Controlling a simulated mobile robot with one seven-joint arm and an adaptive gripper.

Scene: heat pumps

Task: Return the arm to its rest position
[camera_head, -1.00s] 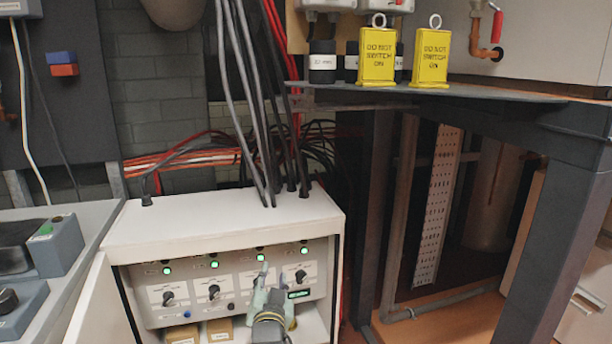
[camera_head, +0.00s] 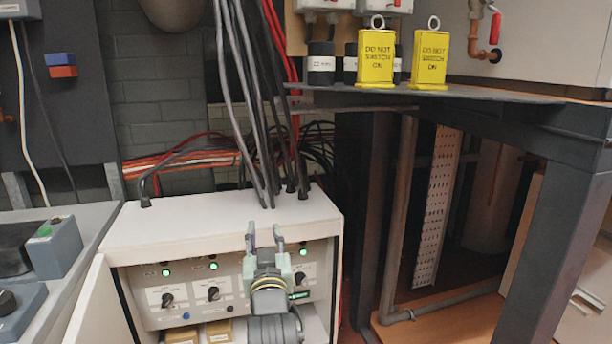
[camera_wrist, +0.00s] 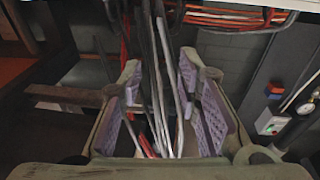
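My gripper (camera_head: 265,236) is in front of the right part of the white control cabinet (camera_head: 215,215), its fingers pointing up and away. The two fingers stand apart with nothing between them. In the wrist view, my gripper (camera_wrist: 165,85) shows two spread fingers with lilac ribbed pads. Grey and red cables show in the gap behind them. The gripper and arm hide part of the cabinet's panel, including one of its lamps. I cannot tell how far the fingertips are from the cabinet.
The cabinet's door (camera_head: 97,305) stands open at the left. Dark cables (camera_head: 245,110) rise from its top. Two yellow "DO NOT SWITCH ON" tags (camera_head: 377,58) (camera_head: 430,58) stand on the shelf (camera_head: 450,95) at the right. A grey console (camera_head: 70,235) is at the left.

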